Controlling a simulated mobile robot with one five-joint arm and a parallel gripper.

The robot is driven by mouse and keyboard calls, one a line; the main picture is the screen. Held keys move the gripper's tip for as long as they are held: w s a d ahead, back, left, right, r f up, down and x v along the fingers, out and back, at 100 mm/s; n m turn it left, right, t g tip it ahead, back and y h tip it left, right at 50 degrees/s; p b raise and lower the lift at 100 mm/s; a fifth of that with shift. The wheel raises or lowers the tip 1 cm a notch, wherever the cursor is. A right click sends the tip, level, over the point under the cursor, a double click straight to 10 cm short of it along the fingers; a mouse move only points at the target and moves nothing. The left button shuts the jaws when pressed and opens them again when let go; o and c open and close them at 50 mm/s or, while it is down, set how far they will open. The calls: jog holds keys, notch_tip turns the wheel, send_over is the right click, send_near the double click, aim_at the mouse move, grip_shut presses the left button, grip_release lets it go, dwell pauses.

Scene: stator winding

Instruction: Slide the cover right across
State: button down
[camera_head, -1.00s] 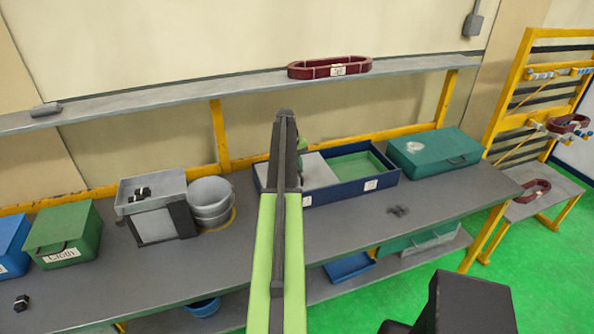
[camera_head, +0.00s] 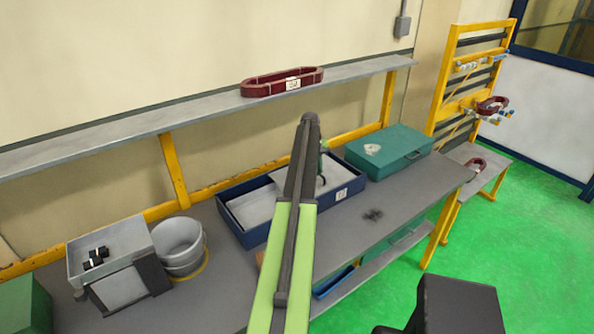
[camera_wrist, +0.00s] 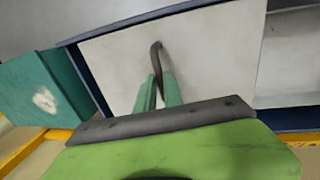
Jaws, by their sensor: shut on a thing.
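The cover (camera_head: 335,172) is a flat light grey panel on the right part of a long dark blue tray (camera_head: 255,236). The left part of the tray is uncovered and shows a light grey inside (camera_head: 252,207). My gripper (camera_head: 321,166) is over the cover, partly hidden behind my arm in the head view. In the wrist view, the green fingers of my gripper (camera_wrist: 158,88) are shut on the cover's dark upright handle (camera_wrist: 156,58). The cover (camera_wrist: 205,55) fills the middle of that view.
A teal lidded box (camera_head: 388,152) stands close to the tray's right end. A grey bin (camera_head: 110,250) and round grey tubs (camera_head: 180,246) stand at the left. A red coil (camera_head: 282,82) rests on the shelf above.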

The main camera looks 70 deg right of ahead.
jog(key=shift+s+d, duration=0.25)
jog(key=shift+d, duration=0.3)
jog(key=c, duration=1.5)
grip_release()
jog(key=shift+s, duration=0.1)
jog(key=shift+r+p, duration=0.3)
jog(key=shift+p, duration=0.05)
jog(key=a+r+p, duration=0.1)
jog(key=r+p, duration=0.4)
jog(key=w+a+r+p, duration=0.1)
jog(key=r+p, duration=0.5)
jog(key=w+r+p, duration=0.1)
jog(key=r+p, duration=0.4)
jog(key=shift+a+r, duration=0.2)
jog(key=shift+a, duration=0.2)
